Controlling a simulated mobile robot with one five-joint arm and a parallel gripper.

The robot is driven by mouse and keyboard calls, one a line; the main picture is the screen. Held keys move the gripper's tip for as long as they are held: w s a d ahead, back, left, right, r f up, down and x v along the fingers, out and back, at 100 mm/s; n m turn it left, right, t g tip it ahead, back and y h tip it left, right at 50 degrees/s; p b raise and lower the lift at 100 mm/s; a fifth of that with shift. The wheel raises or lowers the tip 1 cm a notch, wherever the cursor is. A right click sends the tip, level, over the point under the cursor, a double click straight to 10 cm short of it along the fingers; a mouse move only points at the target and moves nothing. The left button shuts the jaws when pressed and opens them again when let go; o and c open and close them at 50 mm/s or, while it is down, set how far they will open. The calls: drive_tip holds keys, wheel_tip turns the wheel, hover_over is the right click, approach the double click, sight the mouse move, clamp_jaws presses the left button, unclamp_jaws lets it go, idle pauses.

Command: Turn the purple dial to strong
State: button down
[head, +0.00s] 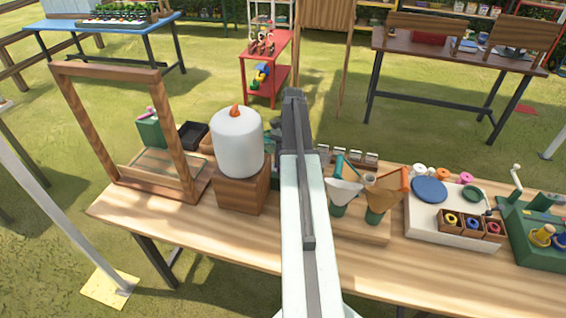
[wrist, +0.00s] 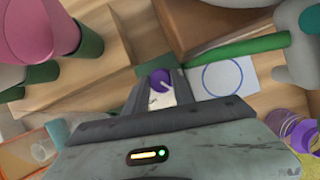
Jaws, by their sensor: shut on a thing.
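The purple dial (wrist: 159,79) shows in the wrist view as a small purple knob with a pale mark on it. My gripper (wrist: 160,88) has one finger on each side of the dial and is shut on it. Which setting the pale mark points to cannot be read, and no "strong" label is legible. In the head view my arm covers the middle of the bench, and the dial and my fingertips are hidden behind it.
In the wrist view a green bar (wrist: 240,48) and a white card with a blue circle (wrist: 222,78) lie right of the dial. In the head view a white tank (head: 237,145) on a wooden block stands left of my arm. Paper cones (head: 343,192) stand right.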

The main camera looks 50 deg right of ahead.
drive_tip(key=c, duration=1.1)
unclamp_jaws()
drive_tip(key=p+v, duration=0.7)
drive_tip(key=shift+d+r, duration=0.15)
drive_tip(key=shift+r, duration=0.2)
